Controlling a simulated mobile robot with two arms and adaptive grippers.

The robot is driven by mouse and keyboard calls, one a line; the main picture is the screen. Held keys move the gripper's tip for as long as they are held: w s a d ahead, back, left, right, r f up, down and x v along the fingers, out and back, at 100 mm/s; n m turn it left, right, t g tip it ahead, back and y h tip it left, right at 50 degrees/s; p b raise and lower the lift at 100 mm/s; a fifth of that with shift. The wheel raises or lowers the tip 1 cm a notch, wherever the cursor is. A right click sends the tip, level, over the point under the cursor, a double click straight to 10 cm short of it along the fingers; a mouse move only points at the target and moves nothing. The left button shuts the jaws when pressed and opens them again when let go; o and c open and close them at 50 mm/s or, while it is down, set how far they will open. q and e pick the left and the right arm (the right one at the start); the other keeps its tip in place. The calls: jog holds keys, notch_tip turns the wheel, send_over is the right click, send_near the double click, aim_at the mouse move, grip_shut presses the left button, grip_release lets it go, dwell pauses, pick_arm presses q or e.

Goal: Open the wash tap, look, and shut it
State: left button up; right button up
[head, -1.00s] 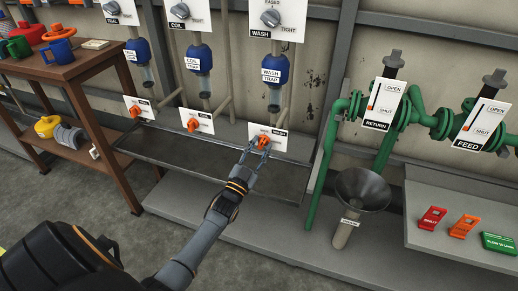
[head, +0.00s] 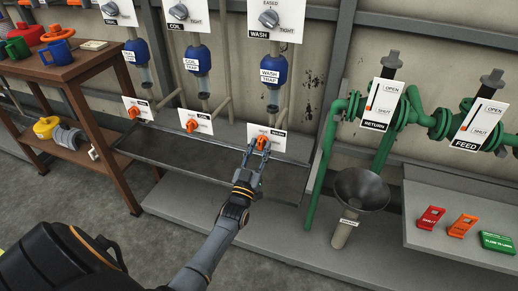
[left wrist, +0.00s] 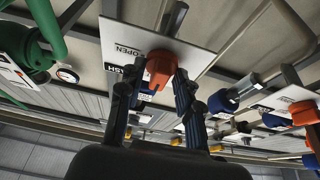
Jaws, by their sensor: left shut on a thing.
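The wash tap (head: 262,138) is an orange handle on a white plate (head: 281,145) below the blue wash trap (head: 273,70). My left gripper (head: 257,147) is shut on the tap's handle. In the left wrist view the orange handle (left wrist: 160,67) sits between the two dark fingers (left wrist: 158,95), with the plate marked OPEN (left wrist: 131,47) behind it. The fingers hide part of the tap and plate, so the handle's exact setting is hard to tell. My right gripper is not in view.
A long grey tray (head: 190,157) runs under the taps. Right of it are a funnel (head: 362,187) and green pipes (head: 320,180) with RETURN and FEED valves. A brown shelf (head: 75,75) stands at left.

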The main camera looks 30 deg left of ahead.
pick_arm(q)
jog(key=o, duration=0.8)
jog(key=v, duration=1.2)
